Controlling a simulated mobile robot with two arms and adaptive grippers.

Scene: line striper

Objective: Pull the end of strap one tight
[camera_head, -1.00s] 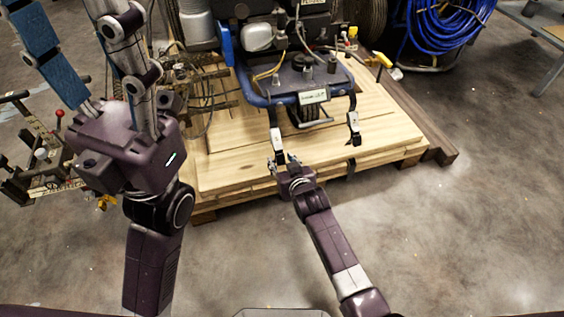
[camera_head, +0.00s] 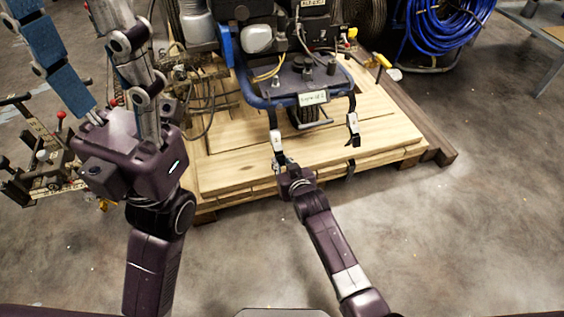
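Two black straps with pale buckles come down from the front of the blue-framed machine (camera_head: 262,101). The left strap (camera_head: 276,139) hangs at the near edge of the pallet, its lower end at the fingers of my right gripper (camera_head: 284,163). Those fingers stand close together around or beside the strap end; whether they grip it is too small to tell. The right strap (camera_head: 352,126) hangs free, apart from both grippers. My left gripper (camera_head: 88,50) is large in the left foreground, its fingers spread apart with nothing seen between them. Which strap is strap one is not marked.
The machine stands on a wooden pallet (camera_head: 230,178) with a dark beam (camera_head: 432,150) along its right side. A blue hose reel (camera_head: 445,25) is at the back right. A small lever unit (camera_head: 45,150) stands at the left. The floor at front right is clear.

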